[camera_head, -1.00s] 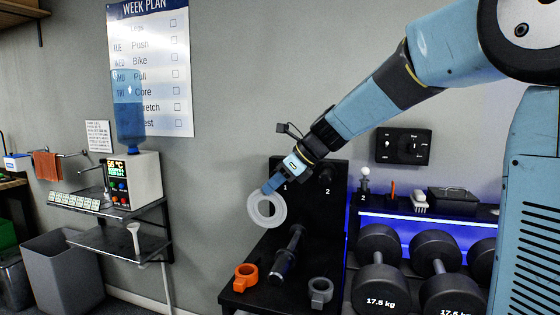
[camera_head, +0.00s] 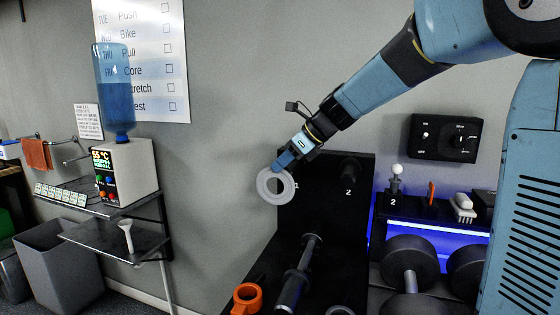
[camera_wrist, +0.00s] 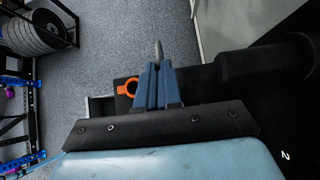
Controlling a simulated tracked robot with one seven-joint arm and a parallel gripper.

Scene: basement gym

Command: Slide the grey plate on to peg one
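The grey plate (camera_head: 276,200) is a flat ring with a round hole, held upright in front of the black rack board (camera_head: 318,210), at its left edge. My gripper (camera_head: 284,166) is shut on the plate's upper rim. In the wrist view my blue fingers (camera_wrist: 158,85) are close together, with the plate (camera_wrist: 158,50) showing edge-on as a thin grey tip. The board's label 1 shows just right of the plate. Peg one itself is not visible, seemingly hidden behind plate and gripper. Peg two (camera_head: 350,169) stands out above label 2, right of my gripper, and is bare.
A grey collar (camera_head: 340,310) is cut off at the bottom edge. Dumbbells (camera_head: 410,262) and a small shelf stand right. The wall left of the plate is clear.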

